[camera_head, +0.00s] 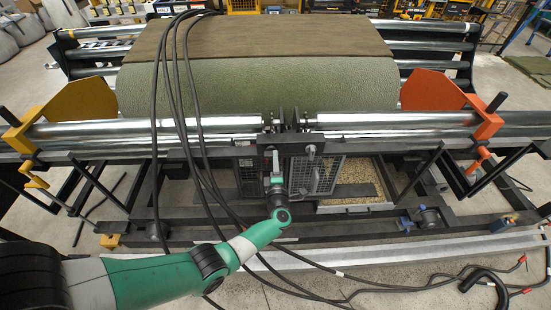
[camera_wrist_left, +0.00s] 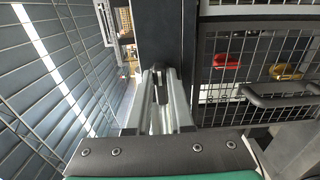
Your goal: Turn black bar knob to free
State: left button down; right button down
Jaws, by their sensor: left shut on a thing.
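My left arm reaches in from the left in the head view. Its gripper (camera_head: 272,153) is at the dark upright post in the middle of the machine, below the chrome rollers. In the left wrist view the silver fingers (camera_wrist_left: 160,76) are close together against the front of the black post (camera_wrist_left: 166,30). They are shut on a small dark piece, the black bar knob (camera_wrist_left: 159,72), which is mostly hidden between the fingertips. Its turn angle cannot be made out. My right gripper is not in view.
A mesh door (camera_wrist_left: 250,75) with a black handle (camera_wrist_left: 280,98) is just right of the fingers. Black cables (camera_head: 205,165) hang down in front of the turf roll (camera_head: 270,88) and run along the floor. Orange (camera_head: 430,92) and yellow (camera_head: 80,101) end plates flank the roll.

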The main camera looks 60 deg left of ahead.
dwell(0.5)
pick_arm(q)
jog(key=c, duration=0.8)
grip_release()
jog(key=p+v, duration=0.2)
jog(key=v, duration=0.9)
jog(key=shift+s+d+p, duration=0.2)
jog(key=shift+d+p, duration=0.1)
jog(key=shift+p, duration=0.05)
jog(key=shift+r, duration=0.1)
